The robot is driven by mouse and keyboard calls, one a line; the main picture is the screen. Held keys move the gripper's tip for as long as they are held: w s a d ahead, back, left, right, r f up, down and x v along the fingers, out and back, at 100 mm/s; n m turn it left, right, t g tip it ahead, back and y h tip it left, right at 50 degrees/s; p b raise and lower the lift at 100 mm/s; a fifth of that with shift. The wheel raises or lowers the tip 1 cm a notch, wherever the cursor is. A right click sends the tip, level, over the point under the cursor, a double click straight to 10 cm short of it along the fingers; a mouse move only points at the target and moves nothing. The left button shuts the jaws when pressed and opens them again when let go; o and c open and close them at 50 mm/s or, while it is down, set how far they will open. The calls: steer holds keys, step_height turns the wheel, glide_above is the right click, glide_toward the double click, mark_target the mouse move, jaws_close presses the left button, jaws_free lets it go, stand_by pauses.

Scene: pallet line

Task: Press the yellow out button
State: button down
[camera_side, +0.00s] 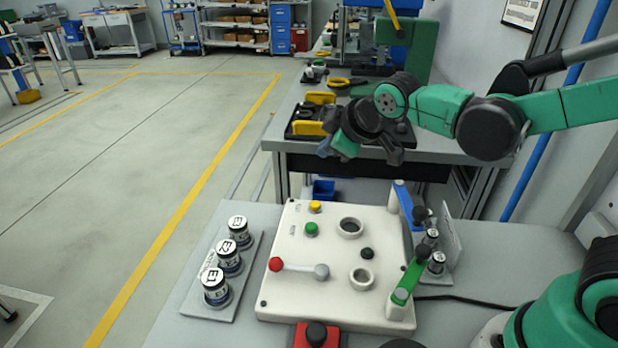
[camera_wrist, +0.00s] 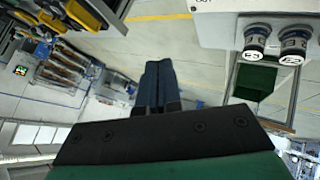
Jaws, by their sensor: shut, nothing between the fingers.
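The yellow button (camera_side: 315,207) sits near the back left of the white control box (camera_side: 290,245), just behind a green button (camera_side: 311,229). My gripper (camera_side: 328,149) hangs in the air above and behind the box, apart from the yellow button. In the wrist view my gripper's fingers (camera_wrist: 155,84) are together with nothing between them. The yellow button is not visible in the wrist view; only a corner of the white box (camera_wrist: 215,25) with part of a printed label shows at the top right.
A red-knobbed lever (camera_side: 297,267), a black button (camera_side: 367,253) and two round sockets are on the box. Several numbered cans (camera_side: 228,258) stand in a holder at its left. A workbench (camera_side: 292,136) with tools stands behind.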

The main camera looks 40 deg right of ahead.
mark_target(319, 205)
steer(key=shift+w+a+f+n, duration=0.15)
steer(key=shift+w+a+n, duration=0.1)
steer(key=shift+w+n, duration=0.35)
steer(key=shift+w+f, duration=0.1)
steer(key=shift+f, duration=4.35)
steer(key=shift+f, duration=0.4)
steer(key=shift+f, duration=0.5)
steer(key=shift+r, duration=0.95)
